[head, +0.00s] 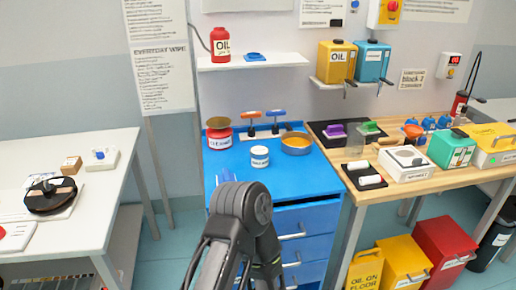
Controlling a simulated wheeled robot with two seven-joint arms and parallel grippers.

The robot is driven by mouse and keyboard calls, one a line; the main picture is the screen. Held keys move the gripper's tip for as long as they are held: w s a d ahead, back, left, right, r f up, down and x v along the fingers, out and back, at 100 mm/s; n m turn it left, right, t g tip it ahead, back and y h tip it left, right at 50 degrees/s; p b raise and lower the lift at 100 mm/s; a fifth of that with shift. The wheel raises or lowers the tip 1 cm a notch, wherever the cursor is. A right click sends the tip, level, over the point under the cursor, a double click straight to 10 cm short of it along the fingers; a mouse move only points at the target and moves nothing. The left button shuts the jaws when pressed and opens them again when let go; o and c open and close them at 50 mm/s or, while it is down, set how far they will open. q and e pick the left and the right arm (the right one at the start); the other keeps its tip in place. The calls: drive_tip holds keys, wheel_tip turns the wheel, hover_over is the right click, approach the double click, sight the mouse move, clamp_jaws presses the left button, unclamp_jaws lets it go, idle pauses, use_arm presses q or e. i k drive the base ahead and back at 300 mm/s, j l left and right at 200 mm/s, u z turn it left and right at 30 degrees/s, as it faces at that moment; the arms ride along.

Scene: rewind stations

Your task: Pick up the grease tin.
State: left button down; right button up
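A red tin (219,139) with a white label and a yellowish top stands at the back left of the blue cabinet top (290,176). A smaller white tin (260,158) with a blue-lettered label stands upright to its right and nearer. Both labels are too small to read, so I cannot tell which is the grease tin. One of my dark arms rises from the bottom centre and bends in front of the cabinet, well short of both tins.
Orange- and blue-handled tools (263,120) on a stand and an orange-filled pan (296,143) stand behind the white tin. A wooden bench (405,192) with several items adjoins at right. A white table (103,192) with a dark reel (51,194) is at left. The cabinet's front right is clear.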

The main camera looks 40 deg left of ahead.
sight(259, 154)
drive_tip(key=u, duration=1.2)
drive_tip(key=z, duration=0.2)
